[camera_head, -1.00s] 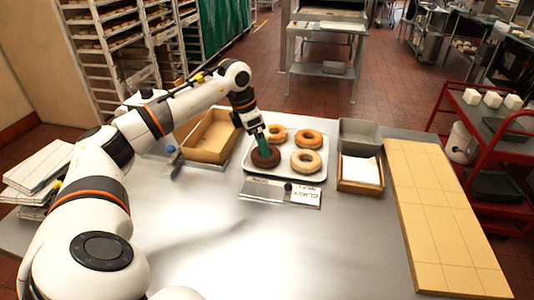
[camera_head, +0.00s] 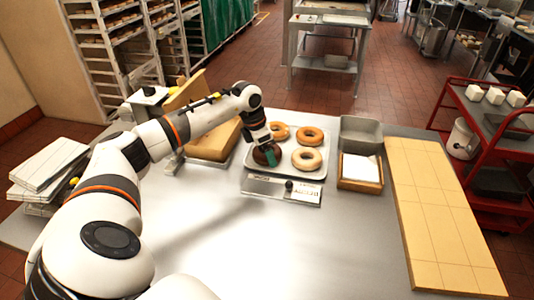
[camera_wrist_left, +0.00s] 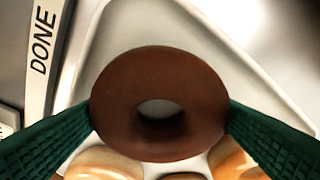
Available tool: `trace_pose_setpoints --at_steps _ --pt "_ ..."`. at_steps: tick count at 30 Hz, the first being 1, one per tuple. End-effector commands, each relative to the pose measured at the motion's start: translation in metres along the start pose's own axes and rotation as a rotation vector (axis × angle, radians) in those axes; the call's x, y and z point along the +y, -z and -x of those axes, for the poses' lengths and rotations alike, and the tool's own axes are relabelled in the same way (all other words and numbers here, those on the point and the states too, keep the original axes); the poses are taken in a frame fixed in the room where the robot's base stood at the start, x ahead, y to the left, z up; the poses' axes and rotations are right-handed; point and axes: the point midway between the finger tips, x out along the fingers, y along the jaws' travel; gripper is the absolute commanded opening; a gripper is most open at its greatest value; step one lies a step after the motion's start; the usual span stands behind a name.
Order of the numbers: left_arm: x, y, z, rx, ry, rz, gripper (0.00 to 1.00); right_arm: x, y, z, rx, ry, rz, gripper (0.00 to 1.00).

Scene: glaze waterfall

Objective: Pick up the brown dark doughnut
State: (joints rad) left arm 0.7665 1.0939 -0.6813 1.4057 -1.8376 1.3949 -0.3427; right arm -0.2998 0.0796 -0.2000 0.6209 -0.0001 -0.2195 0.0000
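The dark brown doughnut (camera_head: 260,157) is at the left front of a white tray (camera_head: 318,178) in the head view. My left gripper (camera_head: 268,156) is down at it, with a green finger across its near side. In the left wrist view the brown doughnut (camera_wrist_left: 112,97) fills the middle. The green fingers of my left gripper (camera_wrist_left: 160,112) press against its left and right sides, so it is gripped across its width. I cannot clearly tell whether it is clear of the tray. My right gripper is not in view.
Several glazed doughnuts, one of them at the tray's right front (camera_head: 307,170), share the tray. A grey bin (camera_head: 360,130) and a tan board (camera_head: 432,210) are right. The front table is clear.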

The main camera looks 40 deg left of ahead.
Motion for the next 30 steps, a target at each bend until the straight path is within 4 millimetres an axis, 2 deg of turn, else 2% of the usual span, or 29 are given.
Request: trace_pose_setpoints --at_steps 1,3,11,14,24,30 --pt "0.0 0.0 0.0 0.0 0.0 0.0 0.67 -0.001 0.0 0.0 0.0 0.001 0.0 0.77" --pt "0.0 0.0 0.0 0.001 0.0 0.0 0.59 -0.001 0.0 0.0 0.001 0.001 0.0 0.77" --pt "0.0 0.001 0.004 0.002 0.001 0.0 0.59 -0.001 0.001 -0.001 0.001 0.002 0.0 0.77" --pt "-0.001 0.005 0.015 0.004 0.003 0.0 0.59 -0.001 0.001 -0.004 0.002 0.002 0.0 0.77" --pt "-0.001 0.023 0.078 0.005 0.002 0.0 0.59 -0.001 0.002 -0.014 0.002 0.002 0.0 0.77" --pt "0.0 0.027 0.096 0.001 0.001 0.0 0.59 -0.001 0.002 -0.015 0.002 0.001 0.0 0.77"
